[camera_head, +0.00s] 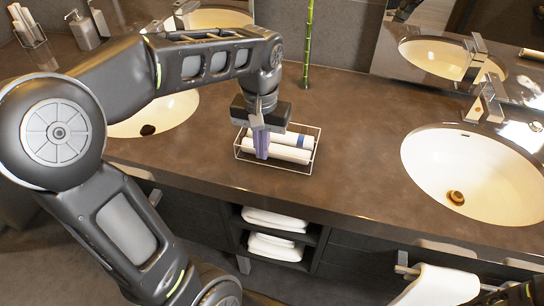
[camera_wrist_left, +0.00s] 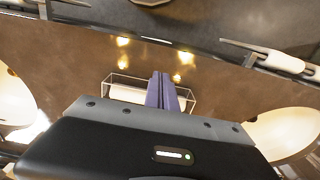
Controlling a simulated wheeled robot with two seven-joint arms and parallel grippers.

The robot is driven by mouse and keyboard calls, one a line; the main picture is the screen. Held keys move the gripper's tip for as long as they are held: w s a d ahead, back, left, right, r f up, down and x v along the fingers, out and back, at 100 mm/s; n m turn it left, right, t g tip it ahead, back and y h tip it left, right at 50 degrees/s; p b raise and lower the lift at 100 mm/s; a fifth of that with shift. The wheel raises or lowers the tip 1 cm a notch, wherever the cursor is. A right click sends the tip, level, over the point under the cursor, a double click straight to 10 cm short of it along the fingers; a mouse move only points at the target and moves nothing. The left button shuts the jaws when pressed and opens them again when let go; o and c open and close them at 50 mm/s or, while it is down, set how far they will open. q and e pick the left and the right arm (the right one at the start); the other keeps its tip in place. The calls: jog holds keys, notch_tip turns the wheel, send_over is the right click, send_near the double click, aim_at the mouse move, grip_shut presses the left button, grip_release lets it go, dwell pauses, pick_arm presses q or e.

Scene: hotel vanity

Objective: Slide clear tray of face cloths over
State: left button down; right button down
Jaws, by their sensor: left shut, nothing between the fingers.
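The clear tray (camera_head: 309,163) sits on the brown counter between the two sinks, with thin pale edges. White rolled face cloths (camera_head: 290,153) lie inside it, one with a blue band. My left gripper (camera_head: 262,150) points down at the tray's left part, its purple fingers shut and empty. Whether the fingers touch the tray or cloths, I cannot tell. In the left wrist view, the shut fingers (camera_wrist_left: 161,90) hide the middle of the tray (camera_wrist_left: 192,99). My right gripper is not clearly seen; only a dark piece shows at the bottom right corner of the head view.
A white basin (camera_head: 480,180) with a steel faucet (camera_head: 487,100) is on the right. Another basin (camera_head: 160,112) is on the left, partly behind my arm. A green bamboo stalk (camera_head: 308,45) stands behind the tray. Folded towels (camera_head: 275,220) fill shelves below. The counter right of the tray is clear.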

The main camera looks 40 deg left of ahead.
aim_at(268, 171)
pick_arm(q)
notch_tip(268, 171, down, 10)
jog(key=shift+s+r+p, duration=0.1)
jog(key=shift+r+p, duration=0.1)
jog(key=shift+p, duration=0.2)
jog(key=w, duration=0.1)
jog(key=w+a+p, duration=0.1)
jog(key=w, duration=0.1)
jog(key=shift+w+f, duration=0.1)
jog(key=shift+f, duration=0.05)
jog(key=shift+w+a+f, duration=0.1)
jog(key=shift+w+a, duration=0.1)
jog(key=shift+w, duration=0.2)
